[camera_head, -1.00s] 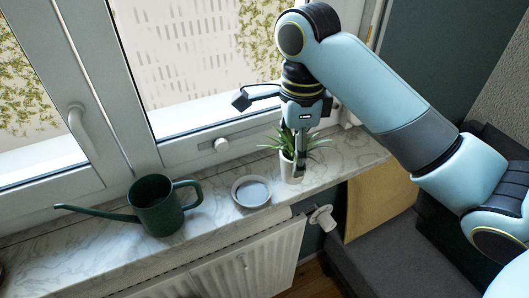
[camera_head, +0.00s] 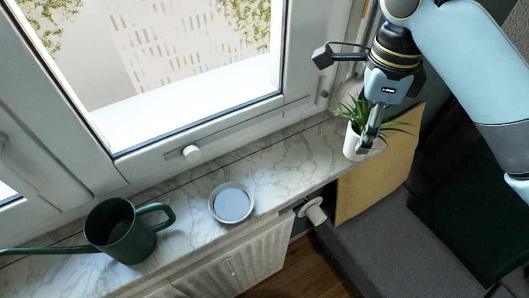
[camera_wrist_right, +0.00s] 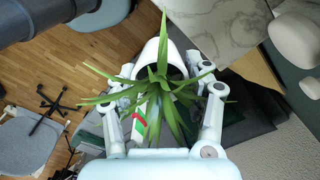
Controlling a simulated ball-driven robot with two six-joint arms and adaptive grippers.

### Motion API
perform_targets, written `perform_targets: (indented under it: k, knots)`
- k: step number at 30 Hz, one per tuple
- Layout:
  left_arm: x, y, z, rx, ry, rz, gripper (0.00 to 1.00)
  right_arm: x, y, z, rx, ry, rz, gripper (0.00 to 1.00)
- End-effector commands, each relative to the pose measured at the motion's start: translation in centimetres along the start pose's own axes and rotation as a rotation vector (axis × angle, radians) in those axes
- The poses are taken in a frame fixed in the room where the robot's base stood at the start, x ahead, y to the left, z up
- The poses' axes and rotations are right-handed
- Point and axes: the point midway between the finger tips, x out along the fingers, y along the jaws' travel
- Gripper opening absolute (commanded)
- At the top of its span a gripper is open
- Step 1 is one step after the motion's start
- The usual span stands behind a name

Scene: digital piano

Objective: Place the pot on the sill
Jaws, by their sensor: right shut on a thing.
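The pot (camera_head: 352,143) is white with a spiky green plant in it. In the head view it shows at the right end of the marble sill (camera_head: 290,160). My right gripper (camera_head: 366,143) is shut on it, with a finger in front of the pot. In the right wrist view the pot (camera_wrist_right: 160,55) sits between the fingers, its leaves spreading toward the camera, with the sill (camera_wrist_right: 215,30) at upper right. I cannot tell whether the pot's base touches the sill. My left gripper is not in view.
A round grey dish (camera_head: 232,203) lies on the sill left of the pot. A dark green watering can (camera_head: 122,235) stands further left. The sill between dish and pot is clear. The window frame (camera_head: 230,125) rises behind, and a tan panel (camera_head: 385,170) stands at the right end.

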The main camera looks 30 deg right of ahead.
Motion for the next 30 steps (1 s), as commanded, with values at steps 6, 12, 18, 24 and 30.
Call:
perform_targets:
  k: [6, 12, 18, 24, 30]
  knots:
    - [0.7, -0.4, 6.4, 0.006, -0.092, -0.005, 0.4, 2.6, -1.2, 4.0, 0.002, -0.008, 0.004, 0.07]
    - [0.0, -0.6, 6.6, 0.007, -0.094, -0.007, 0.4, 5.1, -2.8, 8.5, 0.0, -0.003, 0.004, 0.07]
    - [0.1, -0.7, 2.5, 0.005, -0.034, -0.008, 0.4, 6.7, -3.7, 10.7, -0.002, -0.001, 0.001, 0.07]
    - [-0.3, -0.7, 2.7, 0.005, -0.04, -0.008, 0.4, 8.9, -3.7, 10.8, -0.002, 0.003, 0.003, 0.07]
    - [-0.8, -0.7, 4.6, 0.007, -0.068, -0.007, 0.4, 10.8, -3.8, 10.9, -0.001, -0.001, 0.0, 0.07]
